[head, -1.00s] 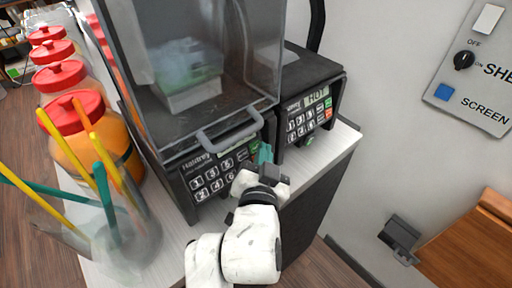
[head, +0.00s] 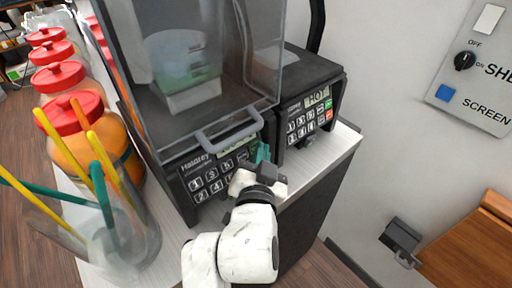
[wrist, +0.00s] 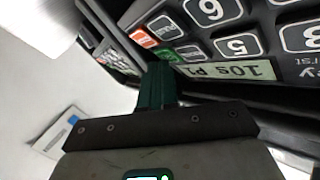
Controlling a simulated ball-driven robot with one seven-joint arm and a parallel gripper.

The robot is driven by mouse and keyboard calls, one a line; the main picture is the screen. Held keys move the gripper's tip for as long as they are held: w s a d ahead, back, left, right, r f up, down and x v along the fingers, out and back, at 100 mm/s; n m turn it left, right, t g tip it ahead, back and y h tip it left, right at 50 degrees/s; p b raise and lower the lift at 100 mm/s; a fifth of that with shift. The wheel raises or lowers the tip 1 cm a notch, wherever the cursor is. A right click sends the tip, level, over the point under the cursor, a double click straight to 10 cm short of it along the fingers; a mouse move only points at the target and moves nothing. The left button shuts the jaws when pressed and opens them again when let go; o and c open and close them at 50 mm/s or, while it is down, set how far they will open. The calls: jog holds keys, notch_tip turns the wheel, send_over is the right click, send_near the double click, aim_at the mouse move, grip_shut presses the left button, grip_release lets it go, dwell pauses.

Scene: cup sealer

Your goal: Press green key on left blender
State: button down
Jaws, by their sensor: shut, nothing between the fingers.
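The left blender (head: 185,163) has a clear cover with a handle and a dark front panel with number keys. Its green key (wrist: 168,54) shows in the wrist view beside an orange key (wrist: 143,38) and a lit display (wrist: 228,70) reading "10s P1". My gripper (head: 263,153) is shut and empty, its teal fingertips at the right end of this panel. In the wrist view the fingertips (wrist: 157,72) are right at the green key and partly cover it; I cannot tell whether they touch it. In the head view my gripper hides this key.
The right blender (head: 312,70) stands close to the right, its display reading "HOT". A wall switch panel (head: 470,75) is at upper right.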

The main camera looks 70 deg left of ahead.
dwell(0.5)
jog(key=shift+w+d+r+p, duration=0.2)
jog(key=shift+d+p, duration=0.3)
jog(key=shift+d, duration=0.1)
jog(key=shift+w+d+r+p, duration=0.25)
jog(key=shift+d+p, duration=0.4)
jog(key=shift+d, duration=0.1)
jog(key=shift+w+d+r+p, duration=0.2)
jog(key=shift+d+r+p, duration=0.1)
jog(key=shift+d+p, duration=0.45)
jog(key=shift+w+d+r+p, duration=0.25)
jog(key=shift+d+p, duration=0.35)
jog(key=shift+d, duration=0.2)
